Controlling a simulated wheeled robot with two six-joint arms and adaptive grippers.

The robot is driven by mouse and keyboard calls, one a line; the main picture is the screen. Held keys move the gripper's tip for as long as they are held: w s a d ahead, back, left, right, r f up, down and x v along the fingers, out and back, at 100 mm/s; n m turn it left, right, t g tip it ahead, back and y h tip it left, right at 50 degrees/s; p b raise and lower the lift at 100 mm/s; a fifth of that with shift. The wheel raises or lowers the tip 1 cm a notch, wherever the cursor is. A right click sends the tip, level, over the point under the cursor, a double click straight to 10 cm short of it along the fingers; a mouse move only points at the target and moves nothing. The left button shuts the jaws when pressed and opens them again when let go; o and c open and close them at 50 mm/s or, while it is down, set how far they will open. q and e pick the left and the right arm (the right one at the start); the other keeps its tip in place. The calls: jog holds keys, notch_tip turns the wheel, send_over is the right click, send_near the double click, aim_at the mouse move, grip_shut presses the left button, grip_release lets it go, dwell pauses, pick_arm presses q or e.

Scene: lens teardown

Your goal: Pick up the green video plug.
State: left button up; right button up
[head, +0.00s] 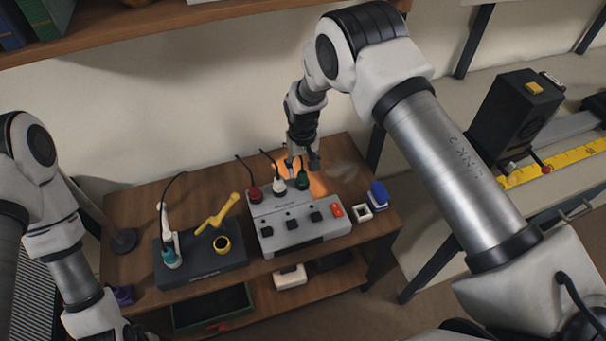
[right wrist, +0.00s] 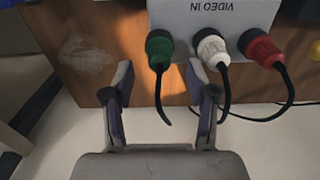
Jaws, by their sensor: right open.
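The green video plug (head: 302,181) stands in the grey "VIDEO IN" box (head: 312,226), at the right end of a row with a white plug (head: 279,186) and a red plug (head: 255,194). In the right wrist view the green plug (right wrist: 159,48) is just beyond my right gripper (right wrist: 160,82), roughly centred between its spread fingertips, and its black cable hangs between the fingers. In the head view my right gripper (head: 302,166) is open just above and behind the green plug. Of my left arm only links show at the lower left; its fingers are out of sight.
A dark base (head: 200,262) with a teal-and-white tool and a yellow piece stands left of the box. A blue object (head: 379,194) and a white square frame (head: 362,212) lie to its right. A wall rises behind the wooden table (head: 140,205).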

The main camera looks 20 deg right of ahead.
aim_at(303, 172)
jog(key=f, duration=0.4)
jog(key=shift+w, duration=0.35)
jog(key=shift+s+r, duration=0.1)
jog(key=shift+s, duration=0.05)
jog(key=shift+c, duration=0.4)
pick_arm(q)
jog(key=shift+w+r, duration=0.2)
jog(key=shift+r, duration=0.15)
pick_arm(e)
grip_shut()
